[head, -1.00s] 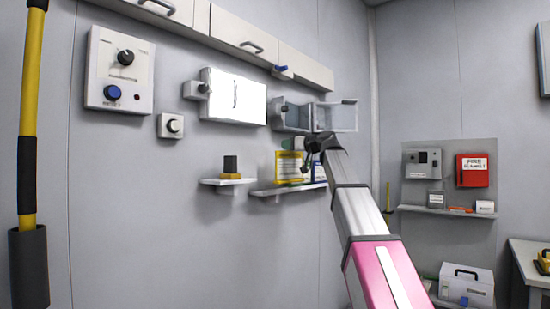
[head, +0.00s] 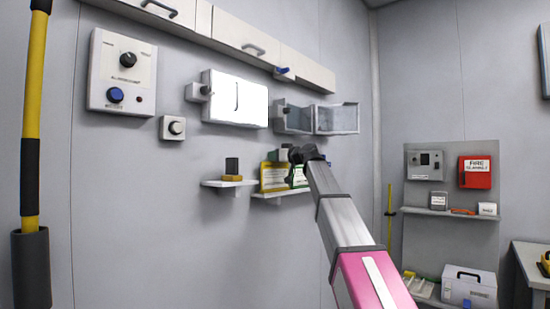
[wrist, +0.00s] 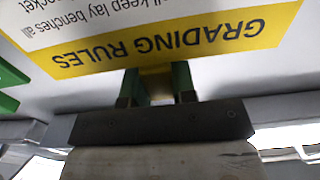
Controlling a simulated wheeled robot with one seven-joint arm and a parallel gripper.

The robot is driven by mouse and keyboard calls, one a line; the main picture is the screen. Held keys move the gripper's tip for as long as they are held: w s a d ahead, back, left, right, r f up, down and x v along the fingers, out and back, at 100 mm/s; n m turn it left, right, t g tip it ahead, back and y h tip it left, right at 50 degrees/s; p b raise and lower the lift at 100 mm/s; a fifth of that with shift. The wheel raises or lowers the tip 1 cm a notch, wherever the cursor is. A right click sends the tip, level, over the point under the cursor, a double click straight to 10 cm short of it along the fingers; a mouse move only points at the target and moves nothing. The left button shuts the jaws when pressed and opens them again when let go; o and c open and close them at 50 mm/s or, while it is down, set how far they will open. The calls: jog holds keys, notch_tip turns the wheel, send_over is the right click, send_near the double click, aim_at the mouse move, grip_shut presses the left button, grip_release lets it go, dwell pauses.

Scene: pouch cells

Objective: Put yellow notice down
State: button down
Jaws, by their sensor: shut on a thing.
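The yellow notice (head: 273,177) shows in the head view in front of the wall, just above the small right-hand shelf (head: 268,195). In the wrist view the yellow notice (wrist: 180,48) appears upside down, with a white upper part and the words GRADING RULES on its yellow band. My gripper (wrist: 158,85) is shut on the notice at its yellow edge, with a finger on each side. In the head view my gripper (head: 288,156) is small and partly hidden by my wrist. I cannot tell whether the notice touches the shelf.
A green-and-white card (head: 298,178) stands beside the notice, partly behind my arm. A black-and-gold object (head: 232,168) sits on the left shelf (head: 222,184). An open grey box (head: 337,118) and a white panel (head: 236,99) are above.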

jog(key=shift+f, duration=0.1)
jog(key=c, duration=0.9)
grip_release()
jog(key=shift+c, duration=0.2)
jog(key=v, duration=1.2)
